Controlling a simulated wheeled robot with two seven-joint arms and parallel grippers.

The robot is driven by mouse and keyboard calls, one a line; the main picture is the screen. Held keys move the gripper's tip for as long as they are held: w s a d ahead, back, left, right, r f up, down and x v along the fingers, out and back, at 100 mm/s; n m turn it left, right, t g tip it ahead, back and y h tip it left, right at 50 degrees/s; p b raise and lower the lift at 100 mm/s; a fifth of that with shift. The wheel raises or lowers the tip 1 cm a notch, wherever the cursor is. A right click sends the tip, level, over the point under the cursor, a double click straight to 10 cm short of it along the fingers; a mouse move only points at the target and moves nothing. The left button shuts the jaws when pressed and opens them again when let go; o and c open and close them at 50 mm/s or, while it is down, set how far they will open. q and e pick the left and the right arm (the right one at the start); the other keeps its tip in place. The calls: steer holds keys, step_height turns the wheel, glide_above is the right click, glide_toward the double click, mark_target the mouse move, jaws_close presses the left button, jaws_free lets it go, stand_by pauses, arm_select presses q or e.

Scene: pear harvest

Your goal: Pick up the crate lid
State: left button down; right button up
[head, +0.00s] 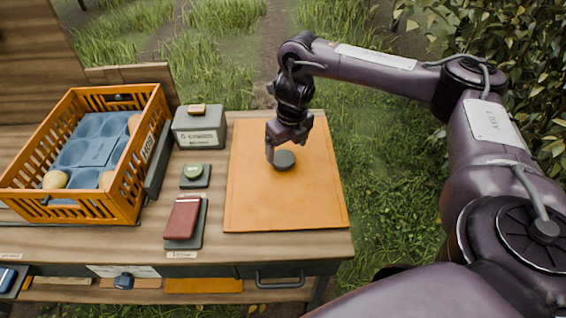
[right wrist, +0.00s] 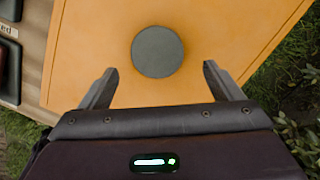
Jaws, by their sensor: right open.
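The crate lid (head: 250,200) is a flat orange panel lying on the right part of the wooden bench, with a dark round knob (head: 284,160) near its middle. In the right wrist view the lid (right wrist: 100,30) fills most of the picture and the knob (right wrist: 157,52) lies ahead of the fingers. My right gripper (head: 275,153) is over the lid beside the knob. Its fingers (right wrist: 157,88) are open and empty, one to each side of the knob's line. I cannot tell its exact height. My left gripper is not in view.
An orange crate (head: 130,205) with a blue tray and several pears stands at the left. Grass lies beyond the bench's right edge.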

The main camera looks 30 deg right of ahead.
mark_target(283, 158)
steer(key=shift+w+a+f+p, duration=0.15)
steer(key=shift+f+p, duration=0.1)
steer(key=shift+f, duration=0.25)
steer(key=shift+w+a+f+p, duration=0.1)
steer(key=shift+f+p, duration=0.1)
steer(key=shift+f, duration=0.3)
steer(key=shift+w+f, duration=0.25)
steer(key=shift+f, duration=1)
steer(key=shift+d+f, duration=0.1)
steer(key=shift+f, duration=0.15)
steer(key=c, duration=0.6)
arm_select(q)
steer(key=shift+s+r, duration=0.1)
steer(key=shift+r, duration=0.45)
arm_select(e)
steer(key=shift+w, duration=0.1)
steer(key=c, duration=0.7)
steer(key=shift+o, duration=0.2)
steer(key=shift+r, duration=0.1)
